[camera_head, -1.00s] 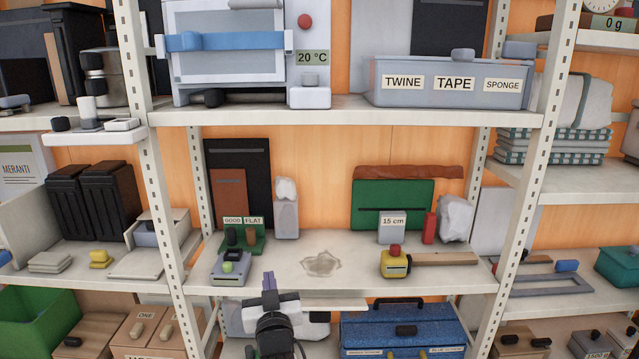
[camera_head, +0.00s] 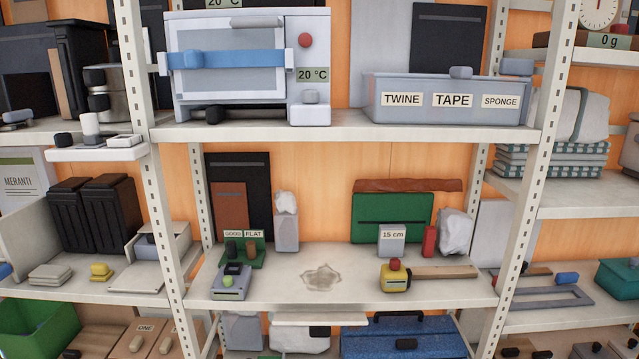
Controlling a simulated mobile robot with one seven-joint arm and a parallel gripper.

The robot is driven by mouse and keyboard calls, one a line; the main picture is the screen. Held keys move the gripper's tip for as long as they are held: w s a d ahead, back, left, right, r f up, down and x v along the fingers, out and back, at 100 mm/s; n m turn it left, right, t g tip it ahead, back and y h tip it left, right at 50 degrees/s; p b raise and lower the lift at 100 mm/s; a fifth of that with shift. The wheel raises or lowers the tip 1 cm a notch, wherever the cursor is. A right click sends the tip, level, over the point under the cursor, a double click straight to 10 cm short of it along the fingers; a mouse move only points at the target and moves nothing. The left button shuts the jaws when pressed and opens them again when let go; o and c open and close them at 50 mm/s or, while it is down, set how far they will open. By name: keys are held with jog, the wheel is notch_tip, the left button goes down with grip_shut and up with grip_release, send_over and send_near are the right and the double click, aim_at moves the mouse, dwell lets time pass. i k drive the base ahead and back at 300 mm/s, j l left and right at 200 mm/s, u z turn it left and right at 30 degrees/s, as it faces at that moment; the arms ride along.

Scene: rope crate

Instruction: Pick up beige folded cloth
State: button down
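A small stack of pale beige-grey folded cloth (camera_head: 50,274) lies flat on the left bay's middle shelf (camera_head: 75,291), near its front. It looks like the beige folded cloth, though I cannot tell its exact colour or layers. A small yellow thing (camera_head: 101,272) sits just right of it. On the right, checkered folded cloths (camera_head: 550,161) lie stacked on a shelf under a pale bundle (camera_head: 583,118). My gripper is not in view, so its distance to the cloth and what it holds are hidden.
Black bins (camera_head: 95,217) stand behind the cloth, and a shelf upright (camera_head: 160,230) rises to its right. A pale flat sheet (camera_head: 142,279) lies between. A green crate (camera_head: 40,330) is below left.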

aim_at(50, 276)
jog(key=u, duration=1.35)
